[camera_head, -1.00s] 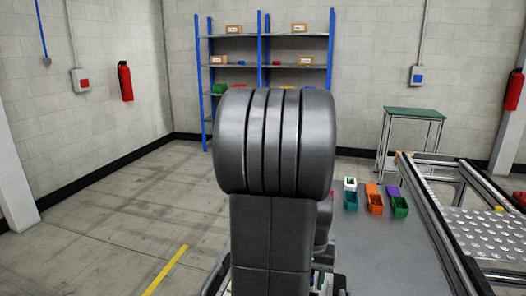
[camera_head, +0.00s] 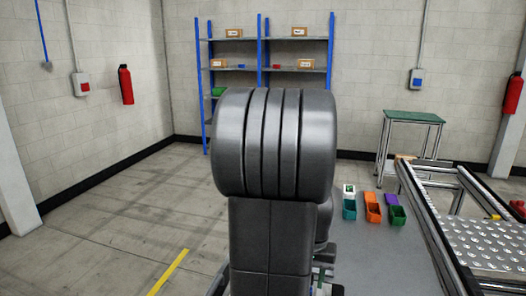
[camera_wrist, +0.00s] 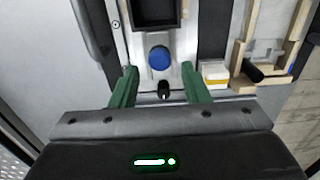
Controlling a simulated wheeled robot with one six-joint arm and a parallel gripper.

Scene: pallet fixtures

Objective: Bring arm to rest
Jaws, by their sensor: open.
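My gripper (camera_wrist: 163,88) shows in the wrist view as two green fingers standing well apart. It is open, with no object held between the fingers. Beyond and between the fingertips is a light grey plate bearing a blue round knob (camera_wrist: 159,58) and a small black part below it. My arm's large dark grey joint fills the middle of the head view. It hides the gripper and part of the bench there.
In the head view, small bins (camera_head: 373,208) stand on the grey bench (camera_head: 385,262), left of a metal frame with a studded plate (camera_head: 490,245). A green-topped table (camera_head: 414,116) and blue shelving (camera_head: 262,70) stand behind. Floor on the left is clear. Wooden fixtures (camera_wrist: 238,58) show in the wrist view.

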